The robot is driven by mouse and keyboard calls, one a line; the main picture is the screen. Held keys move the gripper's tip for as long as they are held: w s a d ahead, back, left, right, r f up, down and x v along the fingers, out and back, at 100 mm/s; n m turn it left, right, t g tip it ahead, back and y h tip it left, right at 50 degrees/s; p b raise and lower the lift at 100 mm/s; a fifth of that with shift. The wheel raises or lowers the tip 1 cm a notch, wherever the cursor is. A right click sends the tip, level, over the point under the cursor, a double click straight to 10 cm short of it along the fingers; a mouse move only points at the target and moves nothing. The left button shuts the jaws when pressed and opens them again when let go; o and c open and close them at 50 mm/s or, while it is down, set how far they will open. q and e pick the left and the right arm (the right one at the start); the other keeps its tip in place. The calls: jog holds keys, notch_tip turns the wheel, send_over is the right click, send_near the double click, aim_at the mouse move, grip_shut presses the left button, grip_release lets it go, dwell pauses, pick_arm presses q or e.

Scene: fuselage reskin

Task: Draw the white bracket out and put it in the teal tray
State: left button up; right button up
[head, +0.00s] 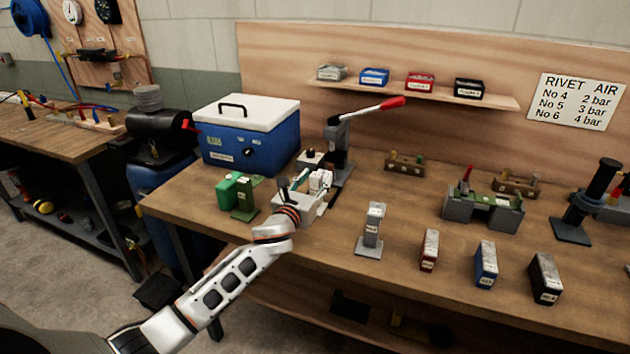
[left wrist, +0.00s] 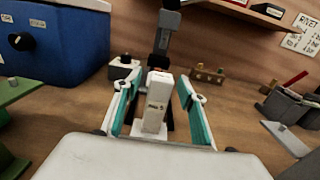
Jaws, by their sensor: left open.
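A white upright block with a small dark label (left wrist: 156,103), which looks like the white bracket, stands between the teal-lined fingers of my left gripper (left wrist: 160,86). The fingers are apart, one on each side, with gaps visible between them and the block. In the head view my left gripper (head: 309,183) is over the bench beside the blue cooler, and its body hides part of what it reaches. I cannot make out a teal tray in either view. My right gripper is not in view.
A blue box with a white lid (head: 250,135) stands behind left, and green blocks (head: 237,194) stand left. A red-handled lever press (head: 340,140) rises just behind. A grey stand (head: 372,232) is to the right. The bench front between them is clear.

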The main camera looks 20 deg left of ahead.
pick_arm(q)
jog(key=s, duration=1.2)
jog(key=shift+a, duration=0.25)
